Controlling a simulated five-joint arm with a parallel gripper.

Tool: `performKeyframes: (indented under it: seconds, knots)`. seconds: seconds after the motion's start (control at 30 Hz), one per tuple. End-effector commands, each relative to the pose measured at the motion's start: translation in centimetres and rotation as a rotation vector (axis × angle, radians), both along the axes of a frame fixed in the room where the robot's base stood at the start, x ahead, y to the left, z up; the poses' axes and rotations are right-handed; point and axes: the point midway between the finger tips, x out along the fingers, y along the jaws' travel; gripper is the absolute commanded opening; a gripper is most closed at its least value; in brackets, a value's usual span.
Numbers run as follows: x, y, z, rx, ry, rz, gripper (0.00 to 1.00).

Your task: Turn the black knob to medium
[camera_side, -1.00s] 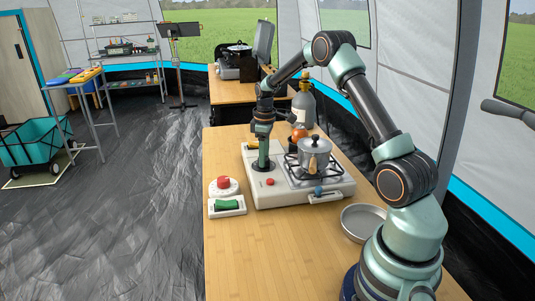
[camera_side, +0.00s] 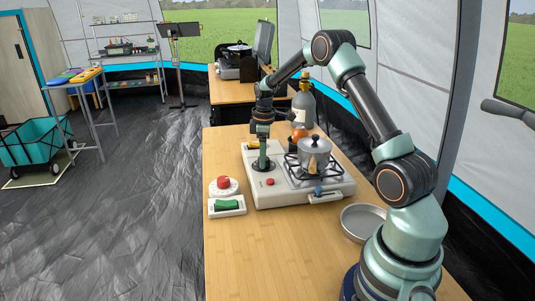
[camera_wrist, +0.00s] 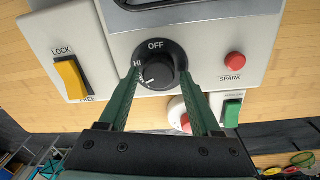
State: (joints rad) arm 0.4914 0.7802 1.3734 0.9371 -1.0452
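The black knob (camera_wrist: 158,73) is round and sits on a dark dial on the stove's white panel. In the wrist view, OFF is at the top of the dial and HI at the left. Another label at the lower left is partly covered. The knob's white mark points to the lower left. My gripper (camera_wrist: 160,75) has its green fingers on either side of the knob, close against it. In the side view, my gripper (camera_side: 263,163) points down over the stove's left part and hides the knob.
The stove (camera_side: 330,187) carries a metal pot (camera_side: 314,152) on its burner. The wrist view shows a yellow lock switch (camera_wrist: 71,78) and a red spark button (camera_wrist: 235,59). A box with a green switch (camera_side: 227,206) and a metal bowl (camera_side: 363,222) are nearby.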

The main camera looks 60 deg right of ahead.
Motion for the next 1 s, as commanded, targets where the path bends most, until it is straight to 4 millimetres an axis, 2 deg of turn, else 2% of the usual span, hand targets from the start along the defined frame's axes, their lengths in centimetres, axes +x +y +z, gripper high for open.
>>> performKeyframes:
  seconds: [0.33,0.47,0.57,0.8,1.0]
  knots:
    - [-0.1,-0.2,0.0,0.001,0.001,-0.005,0.80]
    - [-0.1,-0.2,0.9,-0.001,-0.001,-0.006,0.80]
    - [-0.2,-0.2,2.4,-0.001,-0.002,-0.006,0.80]
    - [-0.4,0.0,7.4,-0.002,-0.004,-0.005,0.80]
    - [-0.5,0.1,10.5,-0.001,-0.002,-0.004,0.80]
